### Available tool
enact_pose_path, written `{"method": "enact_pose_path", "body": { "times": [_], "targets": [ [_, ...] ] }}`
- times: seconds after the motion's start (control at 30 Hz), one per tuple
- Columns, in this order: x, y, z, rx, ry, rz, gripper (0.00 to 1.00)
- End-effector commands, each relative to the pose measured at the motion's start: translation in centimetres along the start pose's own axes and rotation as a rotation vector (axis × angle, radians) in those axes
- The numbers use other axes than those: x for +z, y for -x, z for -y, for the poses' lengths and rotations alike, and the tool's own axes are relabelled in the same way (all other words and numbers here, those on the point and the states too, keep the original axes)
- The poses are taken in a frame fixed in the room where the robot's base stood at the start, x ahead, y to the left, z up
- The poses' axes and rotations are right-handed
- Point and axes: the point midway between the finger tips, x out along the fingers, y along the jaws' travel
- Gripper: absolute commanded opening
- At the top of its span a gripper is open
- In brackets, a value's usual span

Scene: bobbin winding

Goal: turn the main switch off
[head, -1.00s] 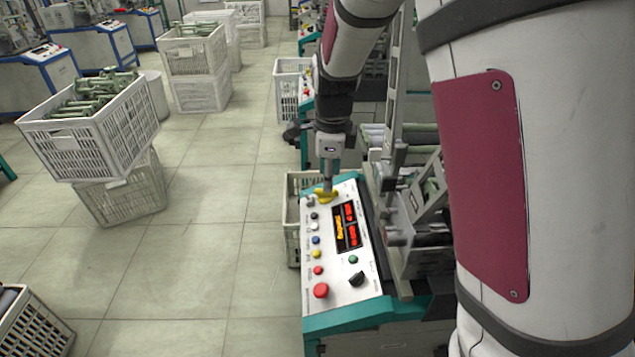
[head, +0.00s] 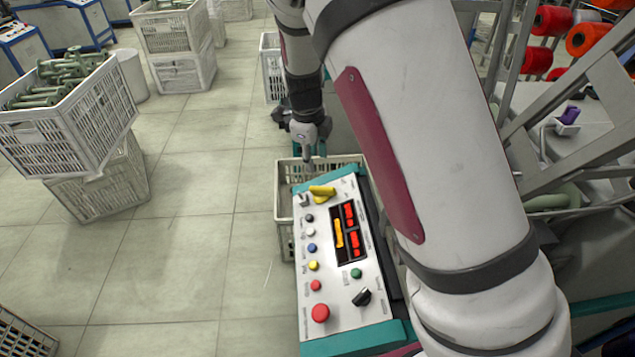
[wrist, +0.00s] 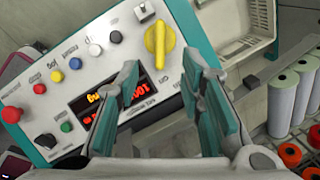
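A yellow rotary switch (head: 322,192) sits at the far end of the white control panel (head: 325,285); its label is too small to read. It also shows in the wrist view (wrist: 159,45), its long handle pointing nearly along the picture's vertical. My gripper (head: 308,160) is just beyond the panel's far end in the head view, apart from the switch. In the wrist view my gripper (wrist: 160,70) has its two teal-padded fingers spread wide with nothing between them. The panel displays (head: 346,232) are lit red and yellow.
The panel also bears a red mushroom button (head: 320,313), a black rotary knob (head: 362,297), a small grey switch (wrist: 144,12) and several coloured buttons. A crate (head: 285,220) stands beside the panel. Machine frames crowd the right; open floor lies left.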

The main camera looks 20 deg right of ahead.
Motion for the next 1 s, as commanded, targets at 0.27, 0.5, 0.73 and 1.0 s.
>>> {"method": "enact_pose_path", "body": {
  "times": [0.27, 0.5, 0.73, 1.0],
  "targets": [
    [-0.2, -5.2, 0.0, 0.003, 0.000, -0.004, 0.35],
    [-0.1, -9.7, 0.0, 0.002, 0.000, -0.003, 0.35],
    [-0.1, -12.3, 0.0, 0.002, 0.000, -0.001, 0.35],
    [0.0, -13.0, 0.0, 0.000, 0.001, 0.000, 0.35]
  ]
}}
